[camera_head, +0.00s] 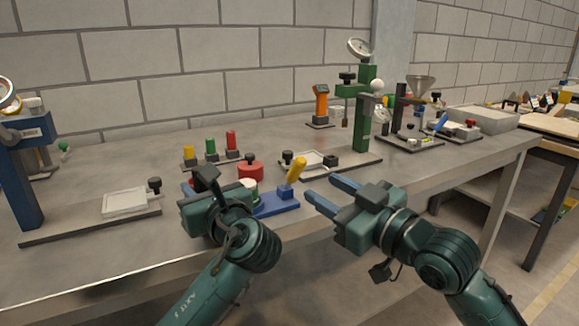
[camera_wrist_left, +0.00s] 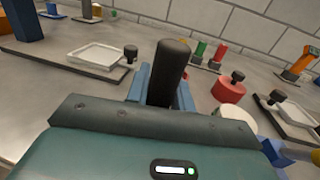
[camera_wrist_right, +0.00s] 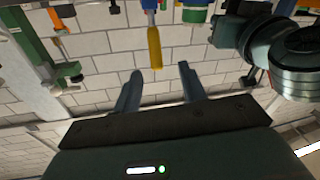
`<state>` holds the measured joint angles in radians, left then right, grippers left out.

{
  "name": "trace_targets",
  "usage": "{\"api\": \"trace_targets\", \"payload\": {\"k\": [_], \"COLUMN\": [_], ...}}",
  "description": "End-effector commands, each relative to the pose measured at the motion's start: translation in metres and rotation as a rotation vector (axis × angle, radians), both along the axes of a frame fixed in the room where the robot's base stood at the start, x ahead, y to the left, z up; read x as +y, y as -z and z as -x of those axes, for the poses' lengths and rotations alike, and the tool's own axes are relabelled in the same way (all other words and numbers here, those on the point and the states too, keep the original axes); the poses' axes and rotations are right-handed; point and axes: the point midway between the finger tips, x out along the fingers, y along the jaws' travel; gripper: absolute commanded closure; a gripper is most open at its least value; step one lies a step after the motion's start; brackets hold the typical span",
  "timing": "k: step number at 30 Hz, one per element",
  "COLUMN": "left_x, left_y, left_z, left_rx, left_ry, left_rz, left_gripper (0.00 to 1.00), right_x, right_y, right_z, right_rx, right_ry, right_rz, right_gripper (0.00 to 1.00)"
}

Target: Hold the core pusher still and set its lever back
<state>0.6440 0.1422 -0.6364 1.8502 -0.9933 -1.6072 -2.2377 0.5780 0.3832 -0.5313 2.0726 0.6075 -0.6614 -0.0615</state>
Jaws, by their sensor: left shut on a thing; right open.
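The core pusher has a blue base (camera_head: 275,204) near the table's front edge. Its yellow lever (camera_head: 297,170) stands up at the right end, leaning slightly right. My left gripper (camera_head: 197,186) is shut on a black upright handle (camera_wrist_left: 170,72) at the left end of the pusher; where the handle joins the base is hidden. A white and green cylinder (camera_head: 247,189) sits between handle and lever, partly hidden by my left gripper. My right gripper (camera_head: 322,190) is open and empty, just right of the lever and apart from it. The lever (camera_wrist_right: 154,48) also shows beyond its fingers in the right wrist view.
A red round piece (camera_head: 250,170) and yellow, green and red pegs (camera_head: 210,150) stand behind the pusher. A tray stand (camera_head: 125,203) is at left. Another tray (camera_head: 312,160) and a green gauge stand (camera_head: 366,120) are behind right. Bare table lies right of the lever.

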Motion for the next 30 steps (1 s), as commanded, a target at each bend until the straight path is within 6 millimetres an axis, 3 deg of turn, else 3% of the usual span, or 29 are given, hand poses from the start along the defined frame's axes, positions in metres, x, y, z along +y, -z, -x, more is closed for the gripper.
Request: {"api": "trace_targets", "payload": {"k": [8, 21, 30], "left_x": [0.000, 0.000, 0.000], "left_y": [0.001, 0.001, 0.001], "left_z": [0.000, 0.000, 0.000], "left_rx": [0.001, 0.001, 0.001], "left_ry": [0.000, 0.000, 0.000], "left_rz": [0.000, 0.000, 0.000], "left_gripper": [1.00, 1.00, 1.00], "right_x": [-0.003, 0.053, 0.072], "right_y": [-0.003, -0.004, -0.003], "right_z": [-0.006, -0.065, -0.087], "right_rx": [0.106, 0.105, 0.104], "right_ry": [0.026, 0.024, 0.025], "right_rz": [-0.036, -0.036, -0.034], "right_gripper": [0.59, 0.59, 0.59]}}
